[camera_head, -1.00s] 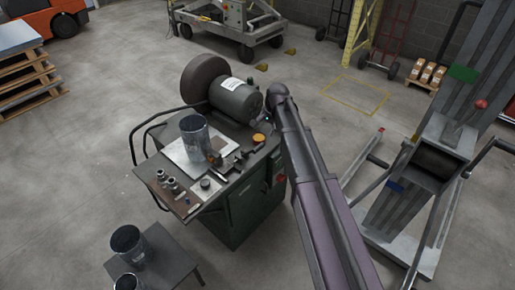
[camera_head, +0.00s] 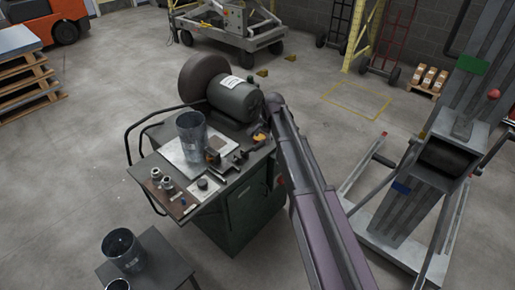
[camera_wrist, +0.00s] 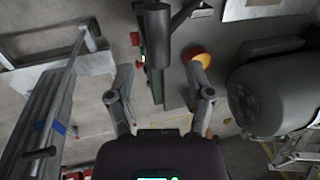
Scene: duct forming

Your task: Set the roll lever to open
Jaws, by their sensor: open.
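In the wrist view, my gripper (camera_wrist: 161,82) is open, its two fingers apart with nothing clasped. A dark bar with a thick rounded grip (camera_wrist: 156,32) stands beyond and between the fingertips; it may be the roll lever, but I cannot tell its setting. The green machine (camera_head: 243,205) stands under my arm in the head view. Its orange-yellow knob (camera_head: 259,137) is near the arm's end, where the gripper is mostly hidden.
A grey motor (camera_wrist: 262,98) is close on the right in the wrist view. A metal cylinder (camera_head: 191,137) and small fittings sit on the machine top. A low table (camera_head: 160,262) with cylinders stands front left. A tilted grey machine (camera_head: 440,160) stands right; floor between is partly open.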

